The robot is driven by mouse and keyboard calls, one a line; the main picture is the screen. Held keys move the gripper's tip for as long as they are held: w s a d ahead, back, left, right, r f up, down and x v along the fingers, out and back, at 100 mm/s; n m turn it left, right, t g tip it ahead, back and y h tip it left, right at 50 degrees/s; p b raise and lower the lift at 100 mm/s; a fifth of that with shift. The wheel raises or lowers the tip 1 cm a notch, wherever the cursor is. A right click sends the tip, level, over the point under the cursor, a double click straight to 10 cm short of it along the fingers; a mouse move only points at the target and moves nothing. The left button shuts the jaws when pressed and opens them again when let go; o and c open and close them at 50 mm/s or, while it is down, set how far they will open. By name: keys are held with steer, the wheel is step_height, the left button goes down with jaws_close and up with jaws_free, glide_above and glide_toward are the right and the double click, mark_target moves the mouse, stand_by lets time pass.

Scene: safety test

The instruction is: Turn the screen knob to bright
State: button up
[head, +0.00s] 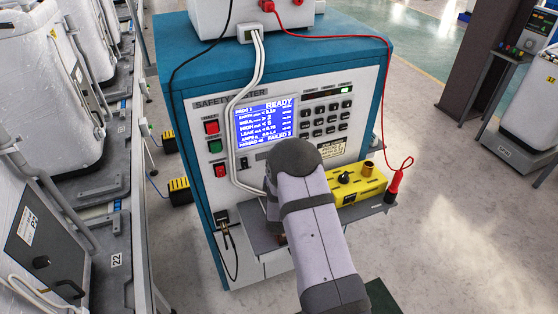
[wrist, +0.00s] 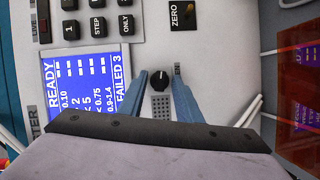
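The blue lit screen (head: 266,122) on the safety tester reads READY and is clearly legible; it also shows turned sideways in the wrist view (wrist: 85,85). A small round black knob (wrist: 160,81) with a light pointer mark sits on the pale panel beside the screen, above a small grille. My gripper (wrist: 157,77) is open, its two blue fingers on either side of the knob in the picture, with a gap at each side. I cannot tell whether the fingertips reach the knob's depth. In the head view my arm hides the knob and the gripper's fingers.
Keypad buttons (wrist: 97,28) and a ZERO switch (wrist: 187,10) lie near the knob. White cables (head: 243,95) hang across the tester's front. A yellow box (head: 357,185) with a black dial and a red probe (head: 394,186) are to the right of my arm.

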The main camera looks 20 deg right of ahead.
steer(key=c, duration=0.7)
steer(key=shift+c, duration=0.2)
steer(key=shift+m, duration=0.4)
steer(key=shift+d+r+m+g+y+b, duration=0.15)
steer(key=shift+m+g+y, duration=0.2)
steer(key=shift+m+y, duration=1.05)
steer(key=shift+d+r+m+g+y+b, duration=0.1)
steer(key=shift+m+g+y, duration=0.5)
steer(key=shift+m, duration=1.55)
steer(key=shift+d+r+m+g+y+b, duration=0.1)
steer(key=shift+m+g+y+b, duration=0.05)
steer(key=shift+m+y, duration=1.35)
steer(key=shift+m+h, duration=0.3)
steer(key=shift+m, duration=0.05)
steer(key=o, duration=0.7)
